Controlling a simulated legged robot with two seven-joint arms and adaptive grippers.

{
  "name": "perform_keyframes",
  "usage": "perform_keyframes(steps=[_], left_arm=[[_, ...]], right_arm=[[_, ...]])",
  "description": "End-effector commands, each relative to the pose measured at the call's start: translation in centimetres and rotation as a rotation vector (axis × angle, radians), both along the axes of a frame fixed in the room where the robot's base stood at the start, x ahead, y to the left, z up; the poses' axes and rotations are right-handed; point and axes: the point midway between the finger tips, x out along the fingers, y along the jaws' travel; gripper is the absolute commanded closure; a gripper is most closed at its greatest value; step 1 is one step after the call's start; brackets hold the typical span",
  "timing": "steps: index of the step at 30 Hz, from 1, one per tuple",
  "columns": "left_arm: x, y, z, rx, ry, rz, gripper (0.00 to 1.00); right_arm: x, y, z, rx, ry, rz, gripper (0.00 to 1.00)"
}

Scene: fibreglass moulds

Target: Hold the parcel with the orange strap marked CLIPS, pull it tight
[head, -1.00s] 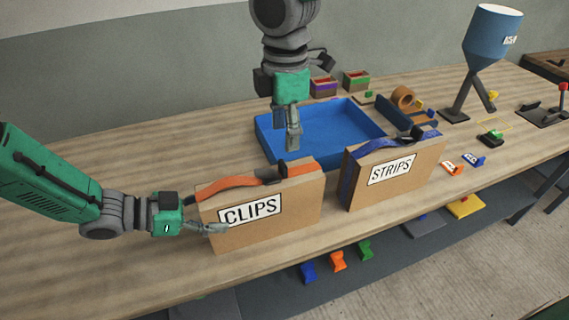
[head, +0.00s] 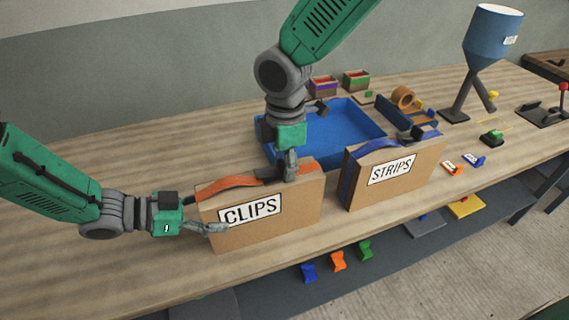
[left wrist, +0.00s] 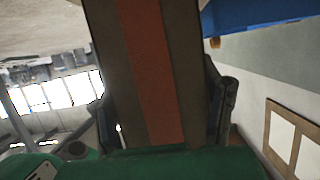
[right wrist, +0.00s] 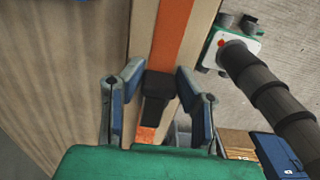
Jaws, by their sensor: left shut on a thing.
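The CLIPS parcel (head: 296,211) is a brown box standing upright on the bench, with an orange strap (head: 228,184) over its top. My left gripper (head: 212,228) is shut on the parcel's left end; in the left wrist view the parcel with its strap (left wrist: 147,70) lies between the fingers (left wrist: 160,110). My right gripper (head: 290,172) is at the strap's dark buckle on top. In the right wrist view its fingers (right wrist: 158,95) are apart, on either side of the black buckle (right wrist: 157,92), with a gap at each side. The strap's orange tail shows below the buckle.
The STRIPS parcel (head: 418,164) with a blue strap stands just right. A blue tray (head: 340,118) lies behind the parcels. A blue hopper (head: 490,38) stands further right. The bench left of the tray is clear.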

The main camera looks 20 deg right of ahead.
Motion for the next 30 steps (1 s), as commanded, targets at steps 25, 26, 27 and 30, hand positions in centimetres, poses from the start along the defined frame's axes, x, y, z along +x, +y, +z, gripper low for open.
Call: perform_keyframes(steps=[25, 26, 27, 30], left_arm=[[-0.1, 0.1, 0.0, 0.001, 0.000, -0.002, 0.92], [-0.1, 0.1, 0.0, 0.001, 0.000, -0.002, 0.92], [-0.1, 0.1, 0.0, 0.001, 0.000, -0.002, 0.92], [-0.1, 0.1, 0.0, 0.001, 0.001, -0.002, 0.92]], right_arm=[[0.1, -4.7, 0.1, -0.001, -0.003, -0.001, 0.52], [0.1, -4.7, 0.1, -0.001, -0.003, -0.001, 0.52], [0.1, -4.7, 0.1, -0.001, -0.002, -0.001, 0.52], [0.0, -4.6, 0.1, -0.001, -0.002, -0.001, 0.52]])
